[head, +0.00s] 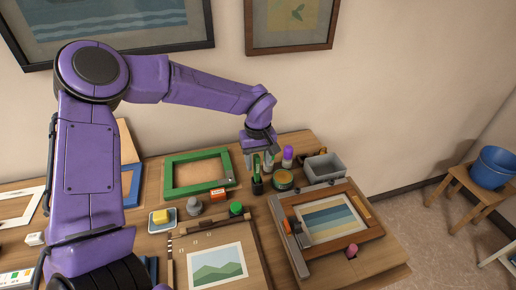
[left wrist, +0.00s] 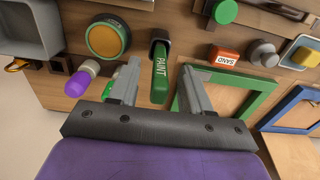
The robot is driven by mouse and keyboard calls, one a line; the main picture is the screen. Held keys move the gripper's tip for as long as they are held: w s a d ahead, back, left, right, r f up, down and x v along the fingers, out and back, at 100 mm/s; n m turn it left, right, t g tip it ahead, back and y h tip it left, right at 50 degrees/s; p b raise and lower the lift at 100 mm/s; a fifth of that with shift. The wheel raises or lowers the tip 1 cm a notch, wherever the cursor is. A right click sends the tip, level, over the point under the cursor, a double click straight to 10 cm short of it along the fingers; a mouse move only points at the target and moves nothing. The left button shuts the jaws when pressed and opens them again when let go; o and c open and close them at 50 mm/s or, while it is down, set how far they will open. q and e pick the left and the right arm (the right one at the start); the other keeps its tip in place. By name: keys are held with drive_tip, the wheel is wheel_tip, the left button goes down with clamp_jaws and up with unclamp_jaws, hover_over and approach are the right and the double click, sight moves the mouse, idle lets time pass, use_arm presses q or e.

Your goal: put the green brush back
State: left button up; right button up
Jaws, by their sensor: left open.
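The handle is not gripped. My right gripper is not in view.
A green frame (head: 172,175) and an orange SAND block (head: 218,195) lie to the left. A framed striped picture (head: 330,222) lies in front.

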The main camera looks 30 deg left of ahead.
use_arm(q)
wheel_tip(320, 180, up, 10)
drive_tip(key=shift+f+b, duration=0.15)
drive_tip(key=shift+b, duration=0.6)
drive_tip(key=shift+s, duration=0.1)
